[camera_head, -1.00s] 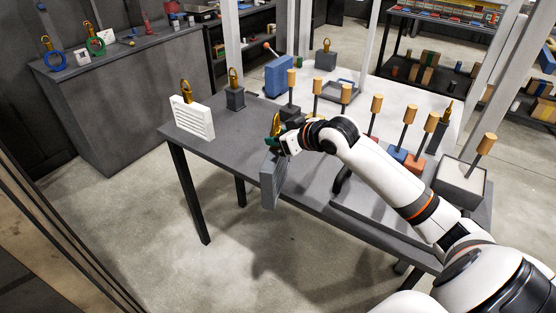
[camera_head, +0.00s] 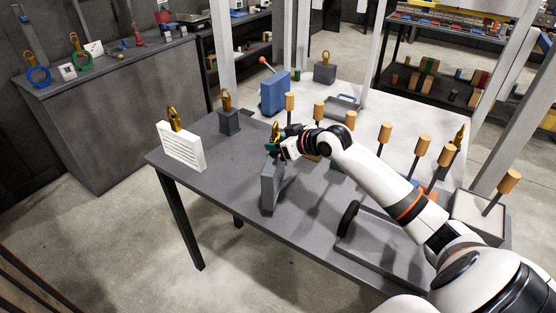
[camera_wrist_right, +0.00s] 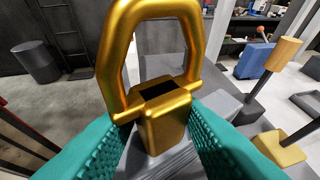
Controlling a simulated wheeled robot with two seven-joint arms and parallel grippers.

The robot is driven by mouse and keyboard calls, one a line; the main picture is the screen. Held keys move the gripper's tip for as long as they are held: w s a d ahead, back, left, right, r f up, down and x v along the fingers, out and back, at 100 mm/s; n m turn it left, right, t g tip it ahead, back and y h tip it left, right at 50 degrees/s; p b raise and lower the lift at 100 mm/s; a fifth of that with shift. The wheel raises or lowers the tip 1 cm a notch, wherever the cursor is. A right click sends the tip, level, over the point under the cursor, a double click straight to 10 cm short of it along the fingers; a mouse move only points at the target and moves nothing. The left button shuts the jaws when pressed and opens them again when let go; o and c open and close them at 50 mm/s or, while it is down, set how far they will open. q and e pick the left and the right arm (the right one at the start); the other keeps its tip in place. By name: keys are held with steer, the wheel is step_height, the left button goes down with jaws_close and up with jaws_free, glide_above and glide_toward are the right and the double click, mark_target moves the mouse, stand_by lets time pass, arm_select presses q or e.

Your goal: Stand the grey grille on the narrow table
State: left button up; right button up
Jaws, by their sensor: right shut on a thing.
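The grey grille (camera_head: 271,188) hangs upright below my right gripper (camera_head: 277,146) in the head view, over the front part of the dark grey table (camera_head: 225,190). I cannot tell whether its lower edge touches the tabletop. In the right wrist view the gold loop handle (camera_wrist_right: 163,125) stands between the green finger pads, which are shut on it. Part of the grille's grey top (camera_wrist_right: 175,163) shows below the handle. My left gripper is not in view.
A white grille (camera_head: 181,147) with a gold handle stands at the table's left end. A grey block (camera_head: 229,122) with a gold handle is behind. Several wooden-topped pegs (camera_head: 385,132) stand to the right. A dark bench (camera_head: 120,95) stands far left. Bare tabletop lies left of the grille.

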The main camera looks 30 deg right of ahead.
steer(key=shift+f, duration=0.35)
step_height(320, 180, down, 3)
steer(key=shift+w+f+p, duration=0.15)
steer(key=shift+p, duration=0.35)
steer(key=shift+f, duration=0.4)
steer(key=o, duration=1.2)
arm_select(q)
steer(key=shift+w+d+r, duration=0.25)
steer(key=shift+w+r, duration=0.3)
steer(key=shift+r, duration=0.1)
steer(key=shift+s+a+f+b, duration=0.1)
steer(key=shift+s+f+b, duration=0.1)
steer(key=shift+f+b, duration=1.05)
arm_select(e)
steer(key=v, duration=1.2)
